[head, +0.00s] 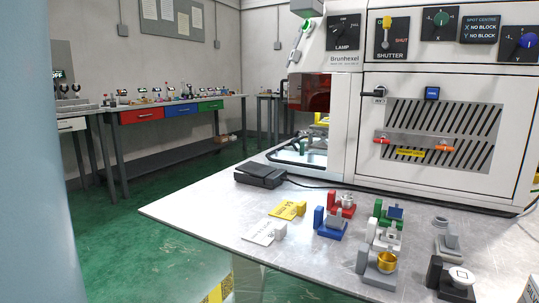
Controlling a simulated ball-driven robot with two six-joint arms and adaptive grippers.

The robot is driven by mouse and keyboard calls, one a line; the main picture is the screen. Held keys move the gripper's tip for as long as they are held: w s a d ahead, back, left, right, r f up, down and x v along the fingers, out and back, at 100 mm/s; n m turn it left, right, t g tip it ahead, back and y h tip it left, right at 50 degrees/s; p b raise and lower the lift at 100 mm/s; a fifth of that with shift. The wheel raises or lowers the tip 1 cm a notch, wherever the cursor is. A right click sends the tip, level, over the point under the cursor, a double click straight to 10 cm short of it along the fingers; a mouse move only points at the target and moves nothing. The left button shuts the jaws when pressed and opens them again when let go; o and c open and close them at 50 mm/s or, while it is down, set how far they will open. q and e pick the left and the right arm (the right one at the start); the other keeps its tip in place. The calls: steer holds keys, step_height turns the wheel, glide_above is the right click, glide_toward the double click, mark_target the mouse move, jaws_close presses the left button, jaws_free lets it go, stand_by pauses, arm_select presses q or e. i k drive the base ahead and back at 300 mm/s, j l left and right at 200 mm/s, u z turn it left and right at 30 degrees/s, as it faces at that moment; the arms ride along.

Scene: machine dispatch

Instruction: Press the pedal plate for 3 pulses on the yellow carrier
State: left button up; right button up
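The black foot pedal (260,175) lies on the metal table near its left back edge, with a cable running right toward the machine. Its plate looks unpressed, but it is small in view. A yellow part (322,118) shows in the open bay at the machine's left side, above a lit plate; I cannot tell whether it is the yellow carrier. A yellow tag with a yellow block (290,209) lies on the table in front of the pedal. Neither of my grippers is in view.
The white machine (340,130) stands at the table's back; its screen (479,29) reads X and Y "NO BLOCK".

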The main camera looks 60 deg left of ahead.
mark_target(258, 170)
steer(key=u, duration=1.9)
